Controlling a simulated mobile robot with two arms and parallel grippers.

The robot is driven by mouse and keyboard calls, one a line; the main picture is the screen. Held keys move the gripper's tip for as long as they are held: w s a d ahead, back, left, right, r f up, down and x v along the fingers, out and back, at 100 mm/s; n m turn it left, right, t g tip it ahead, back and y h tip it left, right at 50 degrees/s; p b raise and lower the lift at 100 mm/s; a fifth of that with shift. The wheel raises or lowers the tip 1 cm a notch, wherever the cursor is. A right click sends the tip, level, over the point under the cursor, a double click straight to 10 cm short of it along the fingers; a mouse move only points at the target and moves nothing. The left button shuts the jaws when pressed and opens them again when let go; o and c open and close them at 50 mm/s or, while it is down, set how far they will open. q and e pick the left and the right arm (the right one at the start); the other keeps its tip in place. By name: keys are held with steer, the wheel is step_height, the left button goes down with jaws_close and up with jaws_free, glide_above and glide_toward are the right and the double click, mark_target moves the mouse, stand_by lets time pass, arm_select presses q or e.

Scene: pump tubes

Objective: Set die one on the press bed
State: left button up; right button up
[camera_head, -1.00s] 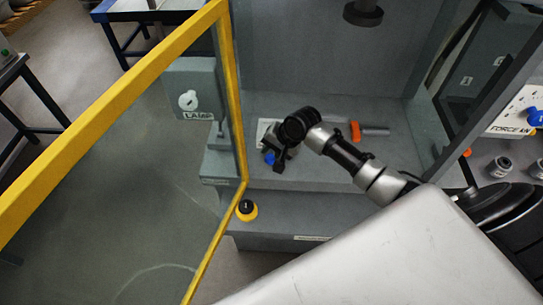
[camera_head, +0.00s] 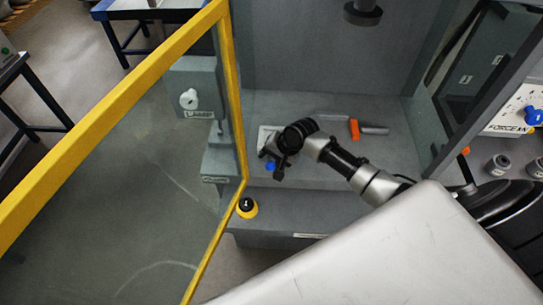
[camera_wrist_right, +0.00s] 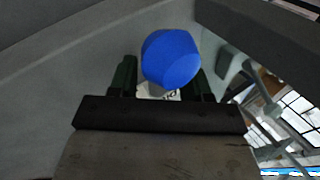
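A piece with a rounded blue top (camera_wrist_right: 170,60), which I take to be die one, sits between the two dark fingers of my right gripper (camera_wrist_right: 165,80). A small white label with dark marks shows just below the blue top; its text is not readable. In the head view the right gripper (camera_head: 276,168) is pointed down over the front left of the grey press bed (camera_head: 330,170), with the blue top (camera_head: 270,165) showing beside it. Whether the piece touches the bed is hidden. The press ram (camera_head: 362,13) hangs above at the back. My left gripper is not in view.
A tool with an orange part (camera_head: 354,129) lies on the bed behind my right arm. A pale plate (camera_head: 265,136) is partly behind the gripper. A yellow-framed clear guard (camera_head: 238,110) stands at left. A yellow-and-black button (camera_head: 246,207) is at the front.

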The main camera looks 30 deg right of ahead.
steer(key=v, duration=1.2)
steer(key=shift+r+b, duration=0.2)
steer(key=shift+b, duration=0.15)
